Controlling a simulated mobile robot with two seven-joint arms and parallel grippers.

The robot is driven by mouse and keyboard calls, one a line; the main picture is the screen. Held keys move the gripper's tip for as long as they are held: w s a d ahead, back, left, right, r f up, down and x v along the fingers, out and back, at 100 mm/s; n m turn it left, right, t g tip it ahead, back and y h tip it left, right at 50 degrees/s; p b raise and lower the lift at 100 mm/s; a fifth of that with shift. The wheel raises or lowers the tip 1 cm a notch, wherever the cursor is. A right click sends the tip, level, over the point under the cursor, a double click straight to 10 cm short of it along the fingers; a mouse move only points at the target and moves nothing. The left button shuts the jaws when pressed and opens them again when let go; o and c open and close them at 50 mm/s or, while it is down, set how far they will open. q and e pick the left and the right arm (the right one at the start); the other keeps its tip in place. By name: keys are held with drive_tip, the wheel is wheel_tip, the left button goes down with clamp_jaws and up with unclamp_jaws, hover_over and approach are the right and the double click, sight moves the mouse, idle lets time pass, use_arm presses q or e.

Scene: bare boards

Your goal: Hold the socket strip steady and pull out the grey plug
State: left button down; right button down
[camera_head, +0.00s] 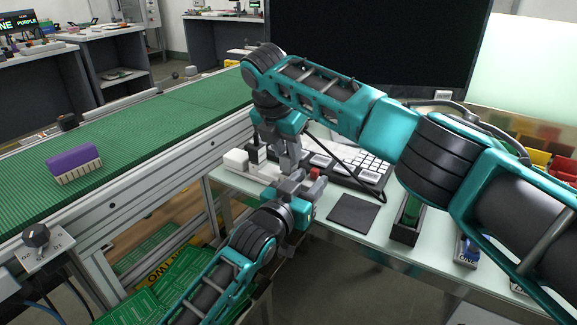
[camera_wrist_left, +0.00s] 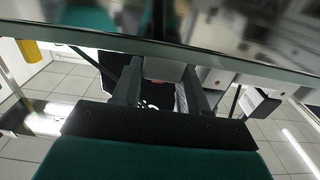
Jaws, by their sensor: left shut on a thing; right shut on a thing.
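The white socket strip (camera_head: 264,172) lies at the left end of the pale desk, partly hidden by my grippers. My left gripper (camera_head: 290,187) comes from the lower left and is shut on the strip. The left wrist view shows its two fingers (camera_wrist_left: 163,85) either side of a pale part of the strip (camera_wrist_left: 163,69). My right gripper (camera_head: 289,166) points down from above, just behind the left one, and is shut on the grey plug. The plug is mostly hidden by the fingers, so I cannot tell whether it is in its socket.
A white plug or adapter (camera_head: 236,160) and a black one (camera_head: 253,151) stand left of the grippers. A keyboard (camera_head: 362,168), dark mat (camera_head: 353,209) and black holder (camera_head: 408,222) are to the right. A green conveyor (camera_head: 140,128) carries a purple brush (camera_head: 75,162).

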sight(287, 156)
drive_tip(key=shift+r, duration=0.5)
drive_tip(key=shift+r, duration=3)
use_arm(q)
drive_tip(key=c, duration=0.5)
unclamp_jaws()
drive_tip(key=shift+s+a+f, duration=0.15)
drive_tip(key=shift+s+a, duration=0.15)
drive_tip(key=shift+s, duration=0.1)
drive_tip(key=v, duration=1.1)
